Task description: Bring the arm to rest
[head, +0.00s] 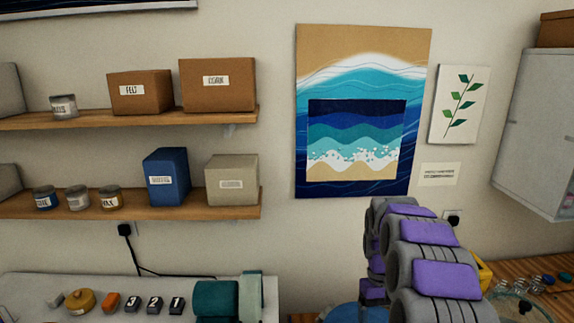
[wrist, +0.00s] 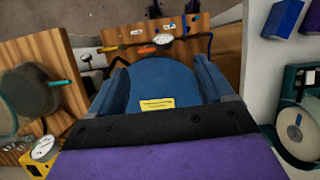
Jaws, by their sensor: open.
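My gripper (wrist: 160,64) shows in the wrist view as two blue fingers standing apart, with nothing held between them. A blue round-topped thing with a yellow label (wrist: 157,104) shows in the gap between the fingers. I cannot tell how far beyond them it is. In the head view my arm (head: 430,255), grey with purple pads, rises at the lower right in front of the wall. My fingers cannot be made out there.
Shelves (head: 130,205) hold boxes and jars.

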